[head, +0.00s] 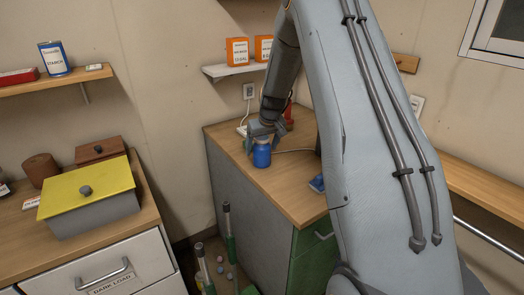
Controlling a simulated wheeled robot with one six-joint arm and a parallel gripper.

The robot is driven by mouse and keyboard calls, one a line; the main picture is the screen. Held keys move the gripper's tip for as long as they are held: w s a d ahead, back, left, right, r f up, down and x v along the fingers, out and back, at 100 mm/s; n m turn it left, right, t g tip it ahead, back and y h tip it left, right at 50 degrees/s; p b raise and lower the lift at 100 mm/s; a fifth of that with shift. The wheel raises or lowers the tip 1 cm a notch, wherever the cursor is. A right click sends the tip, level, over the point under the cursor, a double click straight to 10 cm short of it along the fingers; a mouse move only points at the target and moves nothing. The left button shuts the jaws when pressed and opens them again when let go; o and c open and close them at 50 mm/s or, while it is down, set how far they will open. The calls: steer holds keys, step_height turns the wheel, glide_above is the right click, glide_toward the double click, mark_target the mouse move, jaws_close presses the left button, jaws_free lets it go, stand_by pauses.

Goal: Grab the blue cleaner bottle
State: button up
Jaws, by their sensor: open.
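A small blue bottle (262,156) stands upright on the wooden top of a grey cabinet, near its left edge. My gripper (261,143) is open and points down at the bottle's upper part. The fingers seem to be on either side of its top, but I cannot tell if they touch it. The bottle's cap is hidden by the gripper.
The cabinet top (290,187) has free room in front of the bottle. A red object (290,114) stands behind the gripper, and a blue item (317,183) lies at right, partly behind my arm. A yellow-lidded box (88,190) sits on the left counter.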

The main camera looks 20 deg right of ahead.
mark_target(260, 152)
steer(key=shift+p+x, duration=0.8)
steer(key=shift+x, duration=1.2)
steer(key=shift+r, duration=0.1)
steer(key=c, duration=1.5)
